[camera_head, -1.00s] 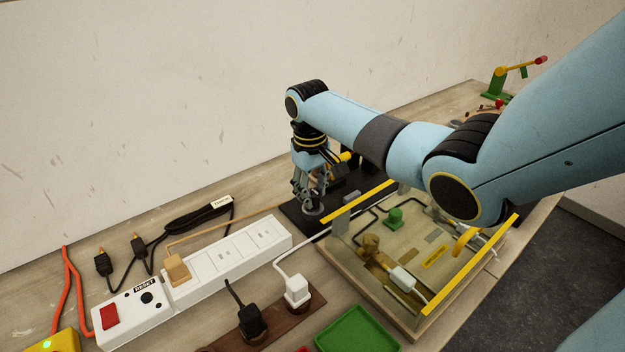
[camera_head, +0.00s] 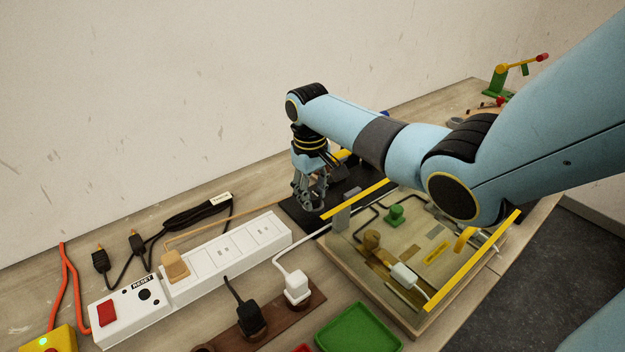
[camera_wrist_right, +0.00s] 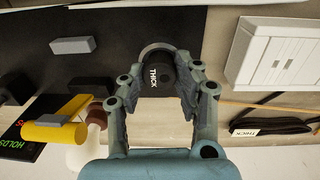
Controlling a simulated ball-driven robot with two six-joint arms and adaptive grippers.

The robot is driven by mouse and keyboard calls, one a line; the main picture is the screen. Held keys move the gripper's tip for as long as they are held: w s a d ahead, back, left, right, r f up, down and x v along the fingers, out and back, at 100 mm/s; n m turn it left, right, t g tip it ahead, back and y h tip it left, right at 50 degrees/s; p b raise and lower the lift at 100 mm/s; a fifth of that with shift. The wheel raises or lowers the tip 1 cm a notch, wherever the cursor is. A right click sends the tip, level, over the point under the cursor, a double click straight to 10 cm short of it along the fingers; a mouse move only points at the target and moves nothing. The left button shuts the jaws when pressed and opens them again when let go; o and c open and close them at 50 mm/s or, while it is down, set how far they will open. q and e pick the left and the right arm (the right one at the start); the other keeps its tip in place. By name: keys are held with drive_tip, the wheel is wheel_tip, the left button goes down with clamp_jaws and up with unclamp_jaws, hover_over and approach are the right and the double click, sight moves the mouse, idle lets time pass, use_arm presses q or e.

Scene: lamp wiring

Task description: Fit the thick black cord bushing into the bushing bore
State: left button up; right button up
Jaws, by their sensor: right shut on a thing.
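My right gripper (camera_head: 308,203) reaches down over the black mat (camera_head: 345,200) at the table's back. In the right wrist view its fingers (camera_wrist_right: 160,85) are shut on the thick black cord bushing (camera_wrist_right: 160,73), a short black cylinder with a white "THICK" label. A grey round rim (camera_wrist_right: 152,46) shows just behind the bushing. I cannot tell whether this rim is the bore, or whether the bushing is inside it or only in front of it. In the head view the fingers hide the bushing. My left gripper is not in view.
A white power strip (camera_head: 228,250) lies left of the mat. A clear-topped wooden box (camera_head: 350,250) with yellow edges stands to its right. A black cord bundle (camera_head: 195,212), a green tray (camera_head: 358,330) and a brown plug board (camera_head: 275,320) lie around. A wall is behind.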

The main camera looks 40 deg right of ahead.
drive_tip(key=shift+f, duration=0.3)
drive_tip(key=o, duration=1.1)
drive_tip(key=shift+o, duration=0.2)
wheel_tip(320, 180, up, 12)
drive_tip(key=shift+a, duration=0.3)
